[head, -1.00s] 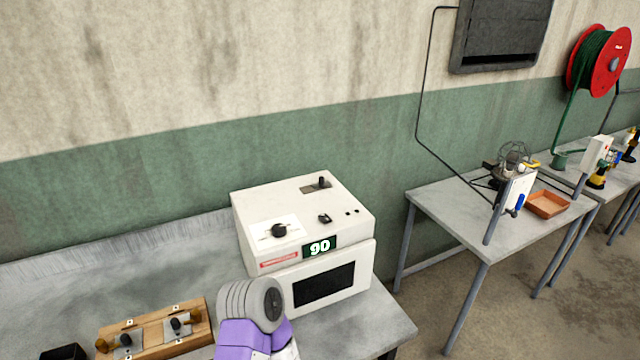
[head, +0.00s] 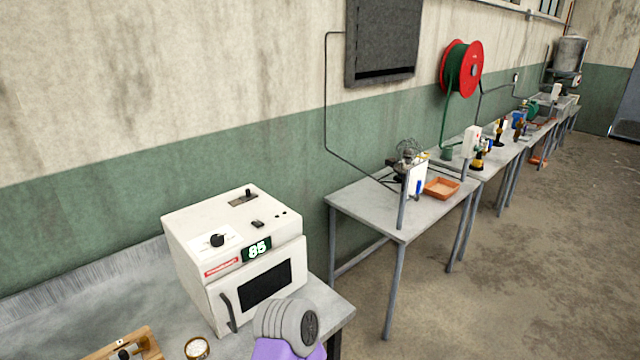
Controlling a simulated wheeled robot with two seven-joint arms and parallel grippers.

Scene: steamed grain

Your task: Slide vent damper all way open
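A white oven (head: 235,260) stands on the near table, with its door shut and a lit display (head: 257,249) reading 85. On its top, toward the back, is a dark slot plate with a small upright black knob (head: 248,193), which looks like the vent damper. The knob stands right of the slot's middle; its exact setting is too small to tell. A round dial knob (head: 217,240) sits nearer the front. A grey and purple arm link of mine shows at the bottom, in front of the oven's right side. Neither gripper is in view.
A second table (head: 385,205) to the right bears an orange tray (head: 441,188) and a wire apparatus. A gap separates the tables.

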